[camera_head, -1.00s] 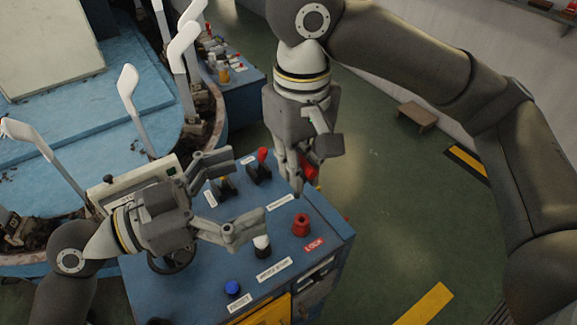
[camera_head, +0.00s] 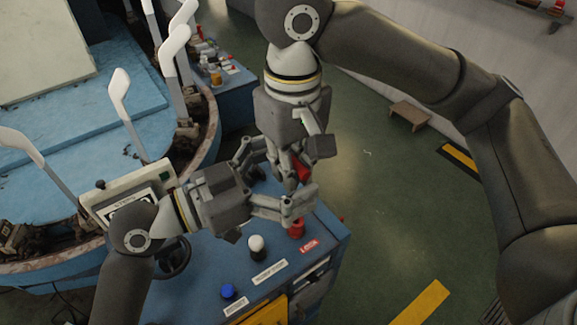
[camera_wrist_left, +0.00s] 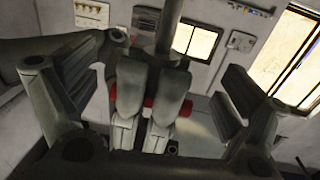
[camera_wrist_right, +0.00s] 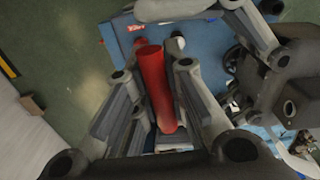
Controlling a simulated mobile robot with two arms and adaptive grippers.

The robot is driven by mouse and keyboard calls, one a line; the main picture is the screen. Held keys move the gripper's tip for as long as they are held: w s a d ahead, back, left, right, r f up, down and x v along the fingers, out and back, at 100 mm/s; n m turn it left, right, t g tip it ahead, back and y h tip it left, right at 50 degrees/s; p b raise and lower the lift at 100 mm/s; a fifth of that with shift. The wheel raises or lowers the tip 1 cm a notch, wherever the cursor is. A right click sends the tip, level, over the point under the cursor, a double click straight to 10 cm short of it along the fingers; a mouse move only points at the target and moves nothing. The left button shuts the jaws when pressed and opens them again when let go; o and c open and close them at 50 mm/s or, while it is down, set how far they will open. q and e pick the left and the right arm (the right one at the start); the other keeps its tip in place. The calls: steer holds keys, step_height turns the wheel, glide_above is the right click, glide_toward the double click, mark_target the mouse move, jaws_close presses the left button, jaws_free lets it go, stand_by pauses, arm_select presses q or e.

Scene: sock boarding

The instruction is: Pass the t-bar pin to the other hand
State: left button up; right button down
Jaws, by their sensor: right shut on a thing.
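The red t-bar pin (camera_head: 302,170) is held in my right gripper (camera_head: 290,183), which points down above the blue console. In the right wrist view the red pin (camera_wrist_right: 155,88) lies between the right fingers as a thick cylinder. My left gripper (camera_head: 276,178) is open, reaching in from the left with its fingers on either side of the right fingers. In the left wrist view, the right gripper's paired fingers (camera_wrist_left: 148,98) stand between the open left fingers. They hide most of the pin; red ends (camera_wrist_left: 185,108) show. I cannot tell whether the left fingers touch it.
The blue console (camera_head: 210,265) lies below with a red knob (camera_head: 297,230), a white knob (camera_head: 256,243) and a blue button (camera_head: 228,291). A machine with white sock boards (camera_head: 120,90) stands at the left.

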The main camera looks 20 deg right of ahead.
arm_select(q)
steer(key=c, duration=0.7)
steer(key=shift+c, duration=0.8)
arm_select(e)
steer(key=c, duration=1.4)
jaws_free()
